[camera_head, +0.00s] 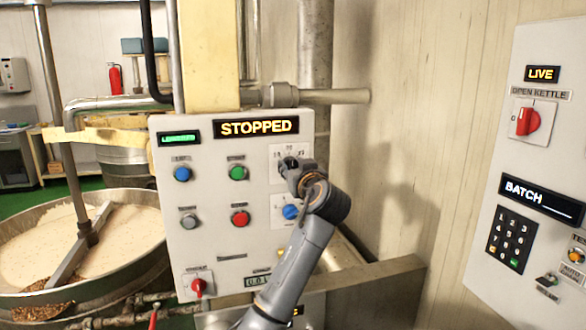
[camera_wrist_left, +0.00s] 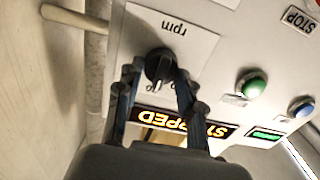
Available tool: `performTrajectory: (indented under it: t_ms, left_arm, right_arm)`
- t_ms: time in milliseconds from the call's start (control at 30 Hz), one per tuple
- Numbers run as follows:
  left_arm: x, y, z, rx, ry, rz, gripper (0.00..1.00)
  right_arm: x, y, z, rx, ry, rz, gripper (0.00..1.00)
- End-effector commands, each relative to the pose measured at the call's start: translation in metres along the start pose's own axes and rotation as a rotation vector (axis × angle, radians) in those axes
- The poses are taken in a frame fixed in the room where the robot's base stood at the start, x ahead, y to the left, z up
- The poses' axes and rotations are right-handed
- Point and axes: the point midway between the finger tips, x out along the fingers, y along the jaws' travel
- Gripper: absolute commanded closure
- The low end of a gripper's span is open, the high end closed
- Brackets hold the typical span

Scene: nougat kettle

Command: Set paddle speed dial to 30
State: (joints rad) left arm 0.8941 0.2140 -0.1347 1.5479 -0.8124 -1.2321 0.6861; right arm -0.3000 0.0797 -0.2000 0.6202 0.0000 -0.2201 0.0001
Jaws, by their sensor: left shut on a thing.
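The paddle speed dial is a black knob (camera_wrist_left: 158,63) on a white plate (camera_wrist_left: 196,42) marked "rpm", seen upside down in the left wrist view. My left gripper (camera_wrist_left: 157,76) is shut on the knob, one finger on each side. In the head view my left gripper (camera_head: 291,166) covers most of the knob, and only part of the scale plate (camera_head: 277,151) shows above it. The dial's pointer and exact setting cannot be read. The panel display (camera_head: 257,127) reads "STOPPED". My right gripper is not in view.
The control panel (camera_head: 215,215) also has blue (camera_head: 182,174), green (camera_head: 238,173) and red (camera_head: 240,218) buttons, and a blue knob (camera_head: 291,211) close to my wrist. A kettle (camera_head: 125,262) stands left. Another panel (camera_head: 553,125) with a red switch (camera_head: 527,121) stands right.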

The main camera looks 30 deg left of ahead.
Motion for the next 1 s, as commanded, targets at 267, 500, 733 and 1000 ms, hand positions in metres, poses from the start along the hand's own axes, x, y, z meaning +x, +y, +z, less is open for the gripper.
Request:
performTrajectory:
  t_ms: [267,500,733,1000]
  left_arm:
    - [0.0,0.002,0.0,0.264,-0.004,0.001,0.94]
    - [0.0,0.003,-0.001,0.491,-0.002,0.001,0.94]
    - [0.0,0.003,0.0,0.681,-0.002,0.001,0.94]
    - [0.0,0.004,0.001,0.833,-0.001,0.001,0.94]
  right_arm:
    - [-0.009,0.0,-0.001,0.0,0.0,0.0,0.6]
    - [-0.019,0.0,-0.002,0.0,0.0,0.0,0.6]
    - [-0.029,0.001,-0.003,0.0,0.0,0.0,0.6]
    - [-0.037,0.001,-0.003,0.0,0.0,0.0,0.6]
